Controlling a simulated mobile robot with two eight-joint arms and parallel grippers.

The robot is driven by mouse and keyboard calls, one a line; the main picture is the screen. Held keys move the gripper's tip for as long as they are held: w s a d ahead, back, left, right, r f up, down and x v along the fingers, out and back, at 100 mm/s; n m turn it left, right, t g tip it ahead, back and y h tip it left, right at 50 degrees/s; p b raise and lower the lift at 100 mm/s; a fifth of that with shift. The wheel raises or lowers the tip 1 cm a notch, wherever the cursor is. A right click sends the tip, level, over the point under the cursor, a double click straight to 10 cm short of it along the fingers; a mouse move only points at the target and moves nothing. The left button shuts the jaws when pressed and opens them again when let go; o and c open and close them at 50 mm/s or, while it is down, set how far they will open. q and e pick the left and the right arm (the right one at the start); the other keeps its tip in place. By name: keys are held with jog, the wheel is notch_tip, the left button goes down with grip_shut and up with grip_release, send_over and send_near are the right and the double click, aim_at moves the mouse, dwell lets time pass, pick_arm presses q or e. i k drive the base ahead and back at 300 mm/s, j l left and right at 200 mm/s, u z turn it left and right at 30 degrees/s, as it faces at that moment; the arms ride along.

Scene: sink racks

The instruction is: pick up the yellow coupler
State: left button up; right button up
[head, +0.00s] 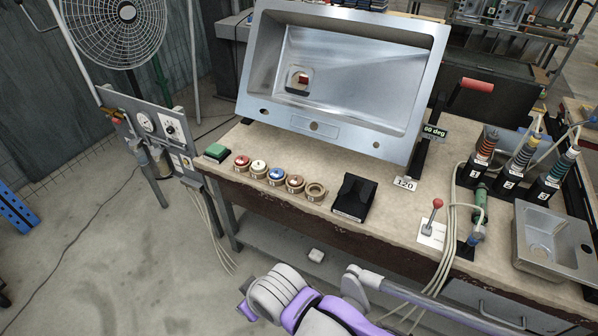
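The yellow coupler (522,157) looks like the dark cylinder with yellow bands. It stands tilted in a black numbered holder (510,184) at the right of the bench, with a hose at its top. A red-banded coupler (486,146) stands in a holder to its left, and a teal-banded one (562,167) to its right. Purple and grey parts of my arm show at the bottom, well apart from the couplers. I make out no fingertips of either gripper.
A tilted metal sink (340,136) stands on the bench (395,229). Several round ports (277,175) and a black block (354,196) line its front. A red-knobbed lever (434,213), a green-banded fitting (478,212) and a small steel basin (550,240) are near the holders. Pale hoses run in front of them.

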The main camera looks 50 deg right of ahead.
aim_at(536, 140)
jog(key=z, duration=1.45)
